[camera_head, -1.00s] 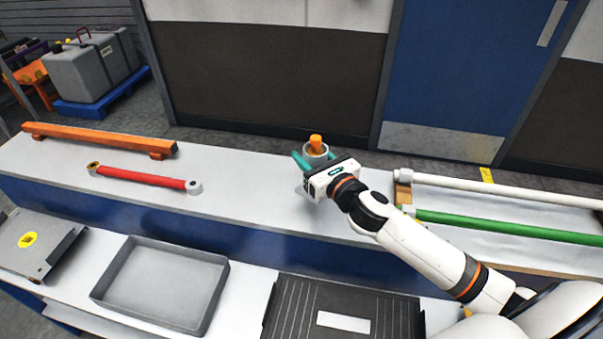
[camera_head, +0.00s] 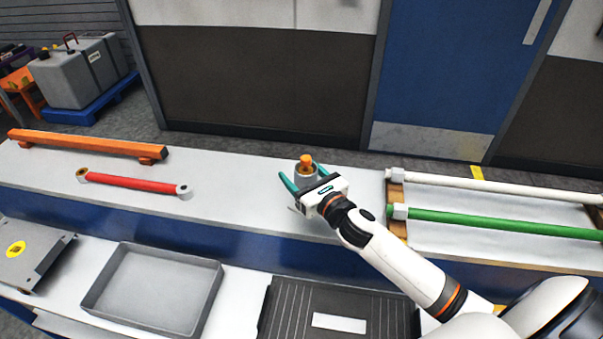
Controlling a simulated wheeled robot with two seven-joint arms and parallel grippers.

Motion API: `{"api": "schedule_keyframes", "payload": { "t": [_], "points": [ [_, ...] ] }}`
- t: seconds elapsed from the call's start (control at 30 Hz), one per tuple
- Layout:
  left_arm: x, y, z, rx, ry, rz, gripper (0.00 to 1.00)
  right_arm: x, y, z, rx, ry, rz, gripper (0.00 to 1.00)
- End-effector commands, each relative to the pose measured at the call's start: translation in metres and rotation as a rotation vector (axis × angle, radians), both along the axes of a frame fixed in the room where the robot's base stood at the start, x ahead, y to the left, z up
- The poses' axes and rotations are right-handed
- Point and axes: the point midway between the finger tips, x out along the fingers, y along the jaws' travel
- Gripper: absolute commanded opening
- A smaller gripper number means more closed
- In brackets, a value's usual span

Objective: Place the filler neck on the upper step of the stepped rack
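The filler neck (camera_head: 306,174) is a short grey cylinder with an orange top. It is upright, or nearly so, over the rear part of the upper step. The stepped rack (camera_head: 235,205) has a white upper step and a lower white step, with a blue face between them. My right gripper (camera_head: 303,178) has its teal fingers on either side of the filler neck and appears shut on it. The palm hides the neck's lower end, so I cannot tell whether it touches the step. My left gripper is out of view.
On the upper step, a red bar (camera_head: 130,182) and an orange beam (camera_head: 88,144) lie left. White (camera_head: 490,185) and green (camera_head: 500,223) rods lie right. A grey tray (camera_head: 150,290) and a dark ribbed panel (camera_head: 290,310) sit below. The upper step is clear between red bar and gripper.

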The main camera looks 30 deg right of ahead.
Motion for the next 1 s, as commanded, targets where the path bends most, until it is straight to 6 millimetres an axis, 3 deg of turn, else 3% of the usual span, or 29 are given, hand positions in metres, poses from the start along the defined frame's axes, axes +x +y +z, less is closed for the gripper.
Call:
{"api": "schedule_keyframes", "payload": {
  "t": [0.27, 0.37, 0.8, 1.0],
  "points": [
    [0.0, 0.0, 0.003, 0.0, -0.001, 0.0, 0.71, 0.0, 0.0, 0.004, 0.001, 0.0, 0.0, 0.67],
    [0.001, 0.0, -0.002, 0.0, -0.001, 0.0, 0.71, -0.01, -0.002, 0.0, -0.002, 0.002, 0.001, 0.67],
    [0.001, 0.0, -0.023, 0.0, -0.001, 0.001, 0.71, -0.094, -0.013, -0.001, -0.001, 0.002, 0.001, 0.67],
    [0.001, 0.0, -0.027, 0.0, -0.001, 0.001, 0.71, -0.114, -0.016, 0.001, 0.001, 0.0, 0.0, 0.67]
  ]
}}
